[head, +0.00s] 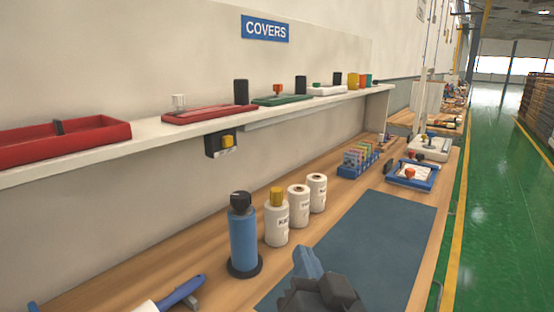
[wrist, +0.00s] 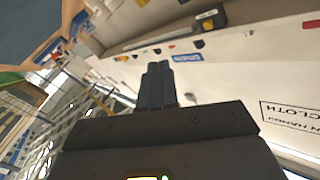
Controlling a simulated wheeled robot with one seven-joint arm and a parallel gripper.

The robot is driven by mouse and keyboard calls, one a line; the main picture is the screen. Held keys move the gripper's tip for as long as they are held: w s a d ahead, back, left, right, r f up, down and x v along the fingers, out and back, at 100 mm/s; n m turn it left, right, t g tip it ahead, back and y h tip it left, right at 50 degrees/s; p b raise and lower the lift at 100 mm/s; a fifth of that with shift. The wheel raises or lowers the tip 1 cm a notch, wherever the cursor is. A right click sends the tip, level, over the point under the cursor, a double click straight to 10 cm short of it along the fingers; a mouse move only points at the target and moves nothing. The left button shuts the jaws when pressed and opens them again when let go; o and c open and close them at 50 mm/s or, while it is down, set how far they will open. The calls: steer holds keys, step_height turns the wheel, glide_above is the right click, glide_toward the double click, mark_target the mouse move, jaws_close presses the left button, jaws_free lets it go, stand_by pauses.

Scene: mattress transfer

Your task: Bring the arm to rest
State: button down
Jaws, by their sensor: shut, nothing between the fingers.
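My gripper (wrist: 158,66) shows in the wrist view with its two dark fingers side by side and shut, holding nothing. In the head view part of my arm and gripper (head: 306,258) rises at the bottom edge, in front of the dark blue mat (head: 375,235). The rest of my arm is below the picture. In the wrist view the scene is steeply tilted, and the fingers point toward the pale wall and shelf, apart from them.
A wooden bench (head: 345,206) carries a blue bottle (head: 243,240), several white containers, a blue rack (head: 357,162) and a blue tray (head: 411,175). Above it, a white shelf (head: 150,146) holds red trays (head: 64,139) and a green one. The green aisle floor (head: 500,200) at right is clear.

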steer(key=s+d+f+n+g, duration=0.1)
steer(key=s+d+f, duration=0.45)
steer(key=s, duration=0.25)
steer(key=s+d+f+n+g, duration=0.1)
steer(key=s+d+f, duration=0.4)
steer(key=s+f, duration=0.25)
steer(key=s+d+h, duration=0.1)
steer(key=s+d, duration=0.2)
steer(key=s, duration=0.8)
steer(key=s+d+r+n+g+h, duration=0.1)
steer(key=s+d+h, duration=0.1)
steer(key=s, duration=0.9)
steer(key=shift+s+d+r, duration=0.2)
steer(key=shift+d+r, duration=0.1)
steer(key=shift+d, duration=0.55)
